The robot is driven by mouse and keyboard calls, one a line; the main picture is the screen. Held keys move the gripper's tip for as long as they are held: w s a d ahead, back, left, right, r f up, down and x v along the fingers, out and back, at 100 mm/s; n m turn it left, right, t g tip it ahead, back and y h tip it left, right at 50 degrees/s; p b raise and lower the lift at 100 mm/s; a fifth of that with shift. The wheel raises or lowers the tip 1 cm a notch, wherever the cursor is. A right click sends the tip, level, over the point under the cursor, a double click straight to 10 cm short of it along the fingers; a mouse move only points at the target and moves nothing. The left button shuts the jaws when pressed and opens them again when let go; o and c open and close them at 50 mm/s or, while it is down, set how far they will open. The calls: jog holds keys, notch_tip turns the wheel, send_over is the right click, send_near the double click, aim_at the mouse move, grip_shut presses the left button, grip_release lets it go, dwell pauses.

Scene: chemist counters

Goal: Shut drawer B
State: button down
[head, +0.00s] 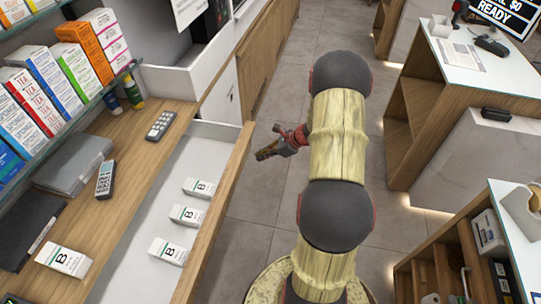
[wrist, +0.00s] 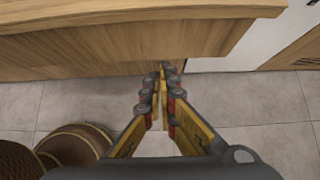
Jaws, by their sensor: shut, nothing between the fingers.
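Drawer B (head: 212,190) stands pulled out from the counter at the left, a white-lined drawer with a wooden front (head: 222,200). Inside lie three white boxes (head: 186,214) marked B. My gripper (head: 268,152) is outside the drawer, to the right of its front and apart from it in the head view. In the wrist view my gripper (wrist: 164,72) has its fingers together and empty, pointing toward a wooden front panel (wrist: 110,45). I cannot tell from the wrist view whether the tips touch it.
A shelf of medicine boxes (head: 75,70) is above.

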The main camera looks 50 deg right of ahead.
jog(key=shift+w+a+f+b, duration=0.1)
jog(key=shift+w+a+b, duration=0.1)
jog(key=shift+w+a, duration=0.35)
jog(key=shift+w+a+f+b, duration=0.1)
jog(key=shift+w+a+b, duration=0.15)
jog(key=shift+w, duration=0.55)
jog(key=shift+w+a+b, duration=0.2)
jog(key=shift+w+a, duration=0.15)
jog(key=shift+w, duration=0.3)
jog(key=w+a+p, duration=0.1)
jog(key=w+a, duration=0.3)
jog(key=w, duration=0.3)
jog(key=w+a, duration=0.4)
jog(key=w, duration=0.3)
jog(key=w+a+p, duration=0.1)
jog(key=w+a, duration=0.3)
jog(key=w, duration=0.3)
jog(key=shift+p, duration=0.35)
jog(key=shift+a, duration=0.1)
jog(key=shift+s, duration=0.2)
jog(key=s+d, duration=0.1)
jog(key=s, duration=0.1)
jog(key=s+d+r, duration=0.1)
jog(key=s, duration=0.1)
jog(key=shift+d+p, duration=0.35)
jog(key=p+v, duration=0.2)
jog(key=v, duration=0.6)
jog(key=shift+s+d+r+p, duration=0.15)
jog(key=shift+s+p, duration=0.1)
jog(key=shift+p, duration=0.05)
